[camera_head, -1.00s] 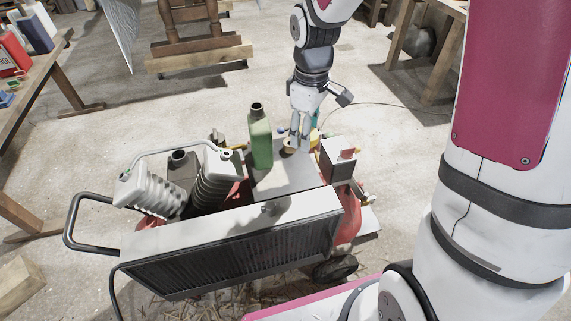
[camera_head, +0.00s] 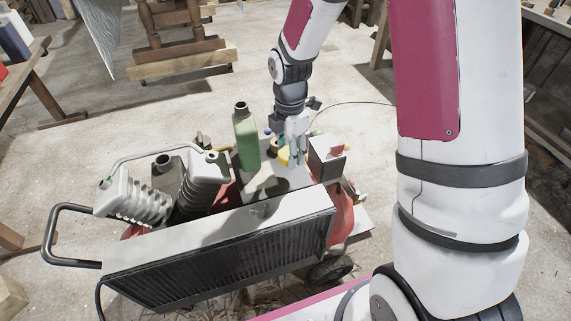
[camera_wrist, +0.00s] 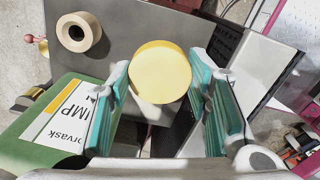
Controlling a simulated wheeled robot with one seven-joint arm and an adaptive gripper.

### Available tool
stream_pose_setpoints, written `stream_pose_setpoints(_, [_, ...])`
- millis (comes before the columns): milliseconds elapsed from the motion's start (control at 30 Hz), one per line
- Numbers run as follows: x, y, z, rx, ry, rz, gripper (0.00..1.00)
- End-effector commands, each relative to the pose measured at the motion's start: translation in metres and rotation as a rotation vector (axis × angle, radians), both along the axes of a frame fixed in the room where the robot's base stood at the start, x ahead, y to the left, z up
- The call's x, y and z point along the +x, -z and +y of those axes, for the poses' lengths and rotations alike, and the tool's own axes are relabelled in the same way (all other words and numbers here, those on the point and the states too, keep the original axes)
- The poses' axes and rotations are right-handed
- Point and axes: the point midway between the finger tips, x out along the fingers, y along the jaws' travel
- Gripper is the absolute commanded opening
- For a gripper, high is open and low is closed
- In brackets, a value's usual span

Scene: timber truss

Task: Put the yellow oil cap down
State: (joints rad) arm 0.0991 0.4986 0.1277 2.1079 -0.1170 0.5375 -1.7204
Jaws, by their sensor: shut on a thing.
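The yellow oil cap (camera_wrist: 160,70) is a round disc with a pale yellow top. In the wrist view it sits between the two teal-padded fingers of my gripper (camera_wrist: 157,82), which is shut on it. In the head view my gripper (camera_head: 295,152) points down over the machine's grey top plate (camera_head: 262,187), right of the green bottle. A yellow patch of the cap (camera_head: 284,157) shows beside the fingers. I cannot tell whether the cap touches the plate, since its underside is hidden.
A green bottle (camera_head: 246,140) stands left of my gripper; its label shows in the wrist view (camera_wrist: 62,112). A tape roll (camera_wrist: 78,32) lies on the plate. A grey box (camera_head: 326,158) stands close on the right. Ribbed silver cylinders (camera_head: 137,200) stand further left.

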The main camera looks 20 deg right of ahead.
Motion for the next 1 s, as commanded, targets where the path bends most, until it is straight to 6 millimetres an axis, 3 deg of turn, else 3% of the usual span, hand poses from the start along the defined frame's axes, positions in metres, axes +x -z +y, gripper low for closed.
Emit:
stream_pose_setpoints(400, [0.000,0.043,0.000,0.000,0.000,0.001,0.29])
stream_pose_setpoints(800, [0.000,0.048,0.000,0.000,0.002,0.000,0.29])
stream_pose_setpoints(833, [0.000,0.047,0.000,0.000,0.002,0.000,0.52])
stream_pose_setpoints(900, [0.000,0.047,0.000,0.000,0.002,0.000,0.65])
stream_pose_setpoints(1000, [0.000,0.046,0.000,0.000,0.002,0.000,0.65])
